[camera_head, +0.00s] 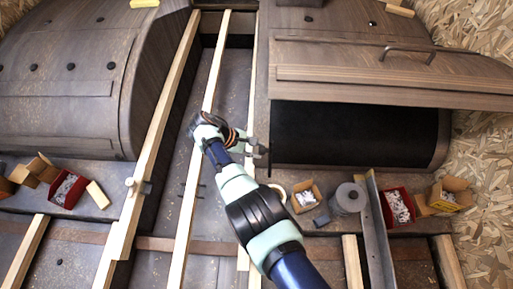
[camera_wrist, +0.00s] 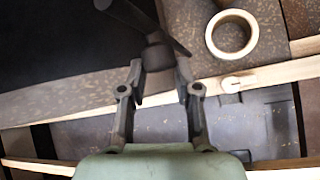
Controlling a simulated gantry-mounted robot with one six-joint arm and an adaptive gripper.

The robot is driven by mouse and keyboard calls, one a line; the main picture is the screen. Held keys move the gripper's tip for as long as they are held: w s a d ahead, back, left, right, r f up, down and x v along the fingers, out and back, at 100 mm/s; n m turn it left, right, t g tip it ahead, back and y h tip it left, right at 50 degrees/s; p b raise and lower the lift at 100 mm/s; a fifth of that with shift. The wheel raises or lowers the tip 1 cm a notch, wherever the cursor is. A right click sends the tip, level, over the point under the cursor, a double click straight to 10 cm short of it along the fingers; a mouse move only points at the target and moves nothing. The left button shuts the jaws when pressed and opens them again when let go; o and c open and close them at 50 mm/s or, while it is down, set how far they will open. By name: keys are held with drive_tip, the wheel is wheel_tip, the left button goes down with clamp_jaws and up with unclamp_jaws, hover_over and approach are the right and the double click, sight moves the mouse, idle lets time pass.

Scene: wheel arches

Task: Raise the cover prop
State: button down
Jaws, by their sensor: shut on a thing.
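The cover (camera_head: 400,70) is a brown wooden lid with a handle (camera_head: 408,49) on the right wheel arch. It stands raised above a dark opening (camera_head: 350,135). The cover prop (camera_wrist: 157,52) is a dark grey piece with a round knob-like part and a thin bar, at the edge of the dark area in the wrist view. My gripper (camera_wrist: 158,80) has its two fingers around the lower part of the prop, shut on it. In the head view my gripper (camera_head: 250,145) is small, at the opening's left edge, and the prop there is hard to make out.
A tape roll (camera_wrist: 231,34) lies right of the prop in the wrist view. Long wooden strips (camera_head: 160,130) run along the left of my arm.

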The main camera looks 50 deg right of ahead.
drive_tip(key=shift+a+f, duration=0.1)
drive_tip(key=shift+f, duration=0.2)
drive_tip(key=c, duration=1.2)
unclamp_jaws()
drive_tip(key=shift+c, duration=0.2)
drive_tip(key=o, duration=0.4)
drive_tip(key=shift+s+a, duration=0.15)
drive_tip(key=shift+a, duration=0.05)
drive_tip(key=v, duration=1.2)
drive_tip(key=shift+d+r, duration=0.1)
drive_tip(key=shift+r, duration=0.05)
